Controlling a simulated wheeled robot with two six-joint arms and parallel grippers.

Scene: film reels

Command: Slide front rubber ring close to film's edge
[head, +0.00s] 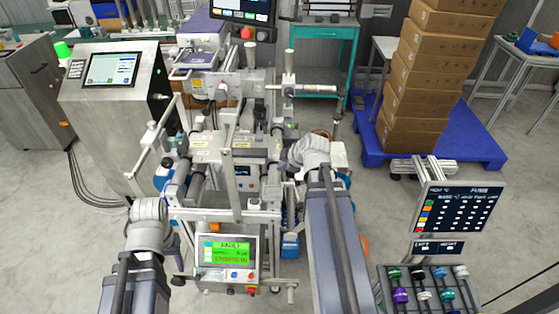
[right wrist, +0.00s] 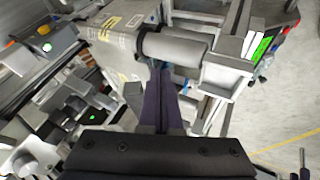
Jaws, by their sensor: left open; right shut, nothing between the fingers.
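In the right wrist view, my right gripper (right wrist: 163,88) is shut with nothing between its dark fingers. Its tips point at a grey roller (right wrist: 178,48) on the machine and look close below it. A black band (right wrist: 147,40) sits around the roller's left end, beside a beige block; I cannot tell whether it is the front rubber ring. In the head view, my right arm reaches the machine's right side, and its fingers are hidden. My left gripper (head: 152,206) is open at the machine's front left; its fingers are hard to make out. The film's edge cannot be made out.
The machine's front frame carries a green-lit panel (head: 228,256). A steel cabinet with a screen (head: 110,69) stands at left. Stacked cartons (head: 425,75) stand on a blue pallet (head: 480,140) at right. A rack of coloured parts (head: 430,290) and a display (head: 460,205) are at front right.

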